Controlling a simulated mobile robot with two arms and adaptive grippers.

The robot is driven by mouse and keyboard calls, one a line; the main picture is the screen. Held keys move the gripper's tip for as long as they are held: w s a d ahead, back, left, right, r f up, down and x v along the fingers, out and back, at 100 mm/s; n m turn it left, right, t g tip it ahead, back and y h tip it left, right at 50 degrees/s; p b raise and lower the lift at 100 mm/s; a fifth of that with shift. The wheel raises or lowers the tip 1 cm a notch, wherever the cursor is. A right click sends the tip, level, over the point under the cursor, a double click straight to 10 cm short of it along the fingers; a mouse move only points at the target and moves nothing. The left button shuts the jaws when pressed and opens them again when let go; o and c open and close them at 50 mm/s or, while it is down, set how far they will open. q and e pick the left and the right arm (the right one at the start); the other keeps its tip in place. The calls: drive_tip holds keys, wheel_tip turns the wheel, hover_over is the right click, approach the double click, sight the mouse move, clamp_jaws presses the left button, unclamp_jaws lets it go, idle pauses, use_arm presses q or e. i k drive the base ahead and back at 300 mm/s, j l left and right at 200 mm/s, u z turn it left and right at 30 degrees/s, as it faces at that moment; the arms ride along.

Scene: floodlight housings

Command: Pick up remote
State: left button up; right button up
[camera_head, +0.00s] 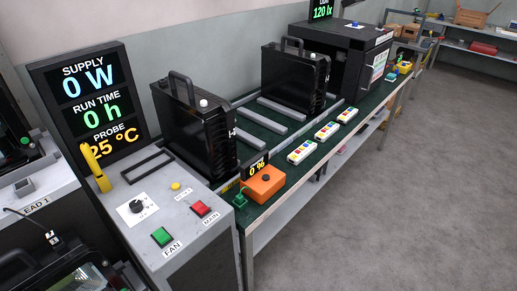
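Three white remotes with coloured buttons lie in a row along the front edge of the green-topped bench (273,203). The nearest remote (301,152) is right of the orange box. The middle remote (327,131) lies beyond it, and the farthest remote (347,115) is farther up the bench. All three lie flat and apart from each other. Neither of my grippers is in view.
Two black floodlight housings (196,135) (294,80) stand behind the remotes. An orange box (263,185) sits nearer on the bench. A control cabinet (145,222) with green and red buttons adjoins it. A dark box (355,58) stands farther along. The floor (420,190) at right is clear.

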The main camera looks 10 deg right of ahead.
sight(295, 158)
drive_tip(key=i+l+u, duration=0.2)
drive_tip(key=l+u, duration=0.2)
drive_tip(key=l, duration=0.15)
drive_tip(key=i+l+u, duration=0.15)
drive_tip(key=l+u, duration=0.3)
drive_tip(key=l, duration=0.2)
drive_tip(key=l+u, duration=0.4)
drive_tip(key=l, duration=0.2)
